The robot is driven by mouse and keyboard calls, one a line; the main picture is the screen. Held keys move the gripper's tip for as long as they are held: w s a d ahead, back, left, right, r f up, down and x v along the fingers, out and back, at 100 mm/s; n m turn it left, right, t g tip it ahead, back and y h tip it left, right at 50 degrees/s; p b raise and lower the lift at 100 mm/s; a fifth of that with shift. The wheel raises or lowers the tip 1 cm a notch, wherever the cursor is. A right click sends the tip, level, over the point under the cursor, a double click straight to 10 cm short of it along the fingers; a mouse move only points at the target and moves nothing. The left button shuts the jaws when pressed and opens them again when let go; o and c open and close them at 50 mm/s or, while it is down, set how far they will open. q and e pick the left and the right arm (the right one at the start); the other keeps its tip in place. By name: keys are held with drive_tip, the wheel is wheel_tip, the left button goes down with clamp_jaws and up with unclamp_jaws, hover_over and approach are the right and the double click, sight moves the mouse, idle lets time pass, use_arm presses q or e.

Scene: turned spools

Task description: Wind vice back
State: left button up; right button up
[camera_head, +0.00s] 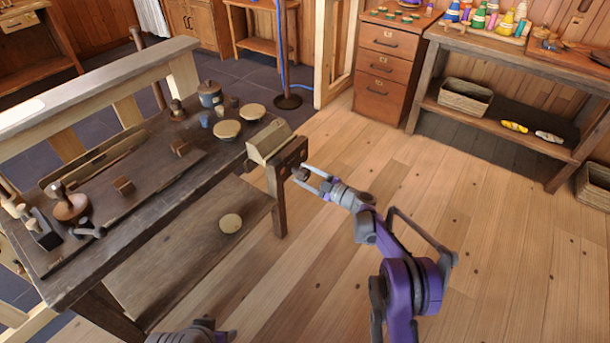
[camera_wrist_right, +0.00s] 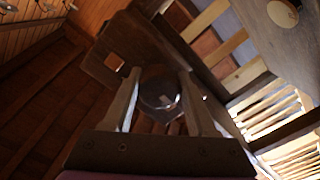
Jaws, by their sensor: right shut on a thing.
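The vice sits at the right end of the dark workbench (camera_head: 140,185). Its dark wooden front jaw (camera_head: 279,190) stands upright, beside a pale wooden block (camera_head: 268,142) at the bench end. My right gripper (camera_head: 309,178) is at the outer face of the front jaw, shut on the vice's knob (camera_head: 300,174). In the right wrist view the dark round knob (camera_wrist_right: 158,92) lies between my two fingers, with the jaw (camera_wrist_right: 135,50) behind it. My left gripper (camera_head: 215,332) shows only partly at the bottom edge; its fingers are not clear.
Pots, lids and a wooden plane-like tool (camera_head: 70,205) stand on the bench. A lower shelf (camera_head: 185,245) holds a round disc (camera_head: 230,223). A drawer cabinet (camera_head: 385,70) and side table (camera_head: 500,60) stand at the back. The plank floor right of my right arm is clear.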

drive_tip(key=shift+a, duration=0.1)
idle(0.3)
drive_tip(key=o, duration=1.4)
drive_tip(key=shift+w, duration=0.1)
drive_tip(key=shift+c, duration=0.2)
drive_tip(key=p+v, duration=0.1)
drive_tip(key=v, duration=1)
drive_tip(key=shift+a, duration=0.1)
